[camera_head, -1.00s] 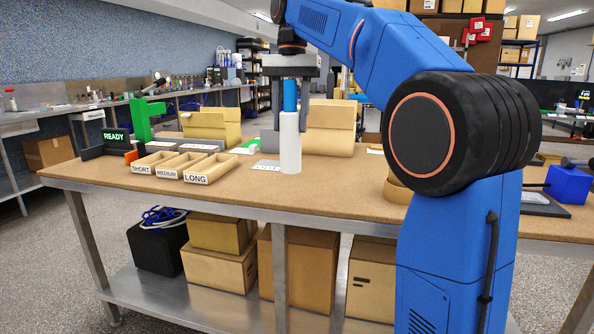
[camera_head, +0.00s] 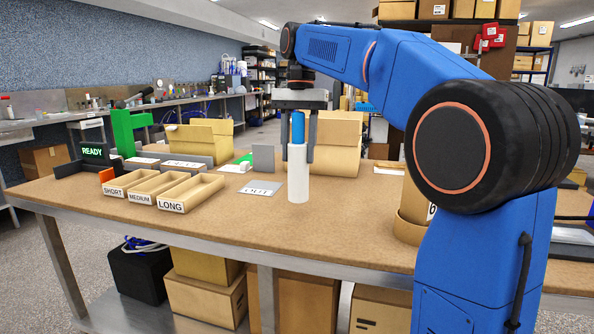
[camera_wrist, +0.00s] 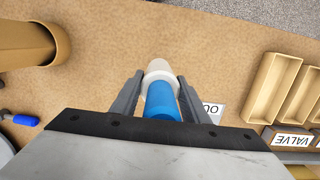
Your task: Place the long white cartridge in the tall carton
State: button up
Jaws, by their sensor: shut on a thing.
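The long white cartridge (camera_head: 298,175) is upright, with a blue upper part (camera_head: 298,127). My gripper (camera_head: 299,150) is shut on it from above, one finger on each side. In the wrist view the white end (camera_wrist: 158,70) and blue part (camera_wrist: 160,102) show between the fingers (camera_wrist: 158,90). I cannot tell whether its bottom touches the table. A tan upright container (camera_head: 413,195) with a partly visible "6" label stands at the right, partly hidden by my arm; it also shows in the wrist view (camera_wrist: 25,45). I cannot tell for certain whether it is the tall carton.
An OUT card (camera_head: 261,190) lies left of the cartridge. SHORT, MEDIUM and LONG trays (camera_head: 190,192) are farther left. Open tan cartons (camera_head: 200,138) and (camera_head: 337,135) stand behind, near a green stand (camera_head: 124,132). The front middle of the table (camera_head: 330,228) is clear.

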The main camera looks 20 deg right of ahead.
aim_at(298, 167)
jog(key=shift+f, duration=2.2)
jog(key=o, duration=1.3)
jog(key=shift+f, duration=0.1)
